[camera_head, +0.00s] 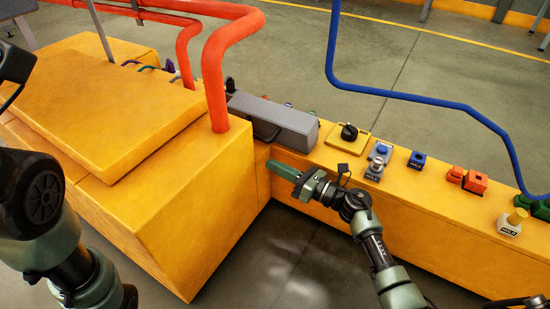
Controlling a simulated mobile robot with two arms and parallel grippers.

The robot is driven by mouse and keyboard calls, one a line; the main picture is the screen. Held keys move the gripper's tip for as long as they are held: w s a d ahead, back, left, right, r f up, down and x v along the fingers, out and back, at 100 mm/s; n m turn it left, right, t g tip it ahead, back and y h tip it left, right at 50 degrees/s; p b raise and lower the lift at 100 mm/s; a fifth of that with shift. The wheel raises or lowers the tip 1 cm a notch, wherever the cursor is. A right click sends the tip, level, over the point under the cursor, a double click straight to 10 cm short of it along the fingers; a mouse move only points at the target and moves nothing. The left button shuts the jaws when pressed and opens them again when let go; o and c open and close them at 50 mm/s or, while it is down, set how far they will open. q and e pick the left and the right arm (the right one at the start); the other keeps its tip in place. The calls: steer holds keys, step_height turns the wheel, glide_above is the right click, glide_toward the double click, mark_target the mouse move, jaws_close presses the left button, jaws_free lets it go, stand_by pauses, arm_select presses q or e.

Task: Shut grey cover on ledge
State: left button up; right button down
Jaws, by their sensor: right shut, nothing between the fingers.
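The grey cover (280,124) is a long grey box shape on the yellow ledge (400,185), just right of the thick orange pipe. A dark handle shows on its near side, partly against the yellow box. I cannot tell clearly how far the cover is tilted. My right gripper (273,168) is shut and empty. It is in front of the ledge, below the cover and apart from it, with its green fingers pointing left. My left arm shows at the left edge, but its gripper is not in view.
A thick orange pipe (214,80) rises left of the cover. A black knob (349,132), blue buttons (417,158), orange blocks (474,182) and a yellow-topped switch (513,220) stand along the ledge. A blue pipe (430,101) bends above it. A big yellow box (160,225) stands at left.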

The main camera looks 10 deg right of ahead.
steer(key=r, duration=0.1)
steer(key=w+r, duration=0.1)
steer(key=r, duration=0.1)
steer(key=shift+w+r+b, duration=0.3)
steer(key=shift+w+r, duration=0.05)
steer(key=shift+w, duration=0.05)
steer(key=shift+r, duration=0.1)
